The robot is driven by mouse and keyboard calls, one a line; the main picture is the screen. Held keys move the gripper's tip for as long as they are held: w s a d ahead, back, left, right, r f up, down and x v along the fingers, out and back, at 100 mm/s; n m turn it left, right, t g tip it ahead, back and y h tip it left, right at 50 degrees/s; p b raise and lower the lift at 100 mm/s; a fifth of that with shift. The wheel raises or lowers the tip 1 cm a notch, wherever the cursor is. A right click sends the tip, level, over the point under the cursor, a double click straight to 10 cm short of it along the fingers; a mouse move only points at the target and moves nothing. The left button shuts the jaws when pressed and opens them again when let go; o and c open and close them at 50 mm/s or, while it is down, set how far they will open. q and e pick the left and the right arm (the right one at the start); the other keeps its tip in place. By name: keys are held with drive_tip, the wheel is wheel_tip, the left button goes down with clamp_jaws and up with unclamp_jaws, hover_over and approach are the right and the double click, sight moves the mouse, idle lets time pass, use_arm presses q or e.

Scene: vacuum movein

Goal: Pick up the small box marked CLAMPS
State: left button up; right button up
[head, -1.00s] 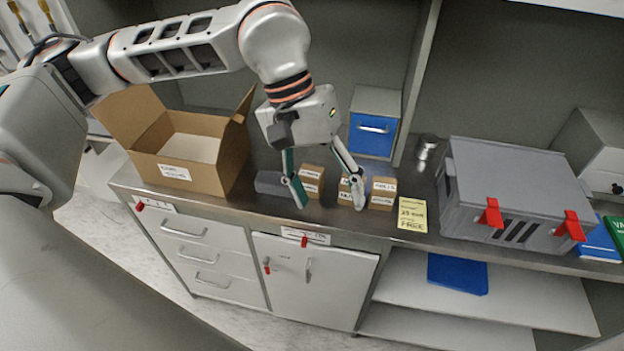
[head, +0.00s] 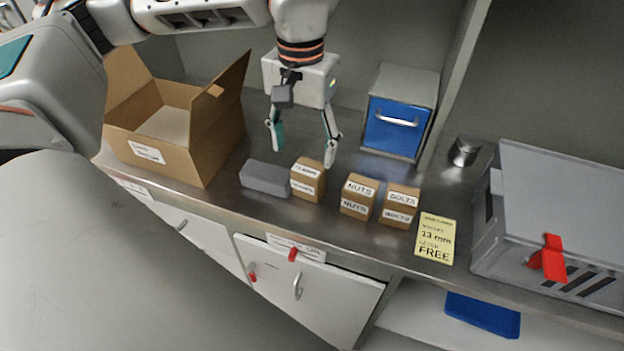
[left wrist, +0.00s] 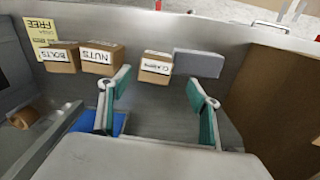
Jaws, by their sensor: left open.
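The small brown box marked CLAMPS (head: 308,180) stands on the metal counter, between a grey block and the NUTS box. Its label is small but partly readable. It also shows in the left wrist view (left wrist: 155,68), ahead of my fingers and between their lines. My left gripper (head: 303,158) is open and empty, above the counter and behind the CLAMPS box. In the left wrist view its two green-padded fingers (left wrist: 160,85) are spread wide, apart from the box. My right gripper is in neither view.
The grey block (head: 265,179) sits close to the CLAMPS box's left. The NUTS box (head: 358,196) and BOLTS box (head: 400,207) stand to the right, then a yellow note (head: 435,238) and a grey case (head: 545,215). An open carton (head: 190,165) stands left; a blue-fronted bin (head: 397,125) stands behind.

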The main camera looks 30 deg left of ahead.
sight(309, 167)
use_arm(q)
drive_tip(key=f, duration=0.6)
drive_tip(key=shift+w+d+f+b, duration=0.15)
drive_tip(key=shift+w+d+b, duration=0.15)
drive_tip(key=shift+d, duration=0.05)
drive_tip(key=c, duration=1.3)
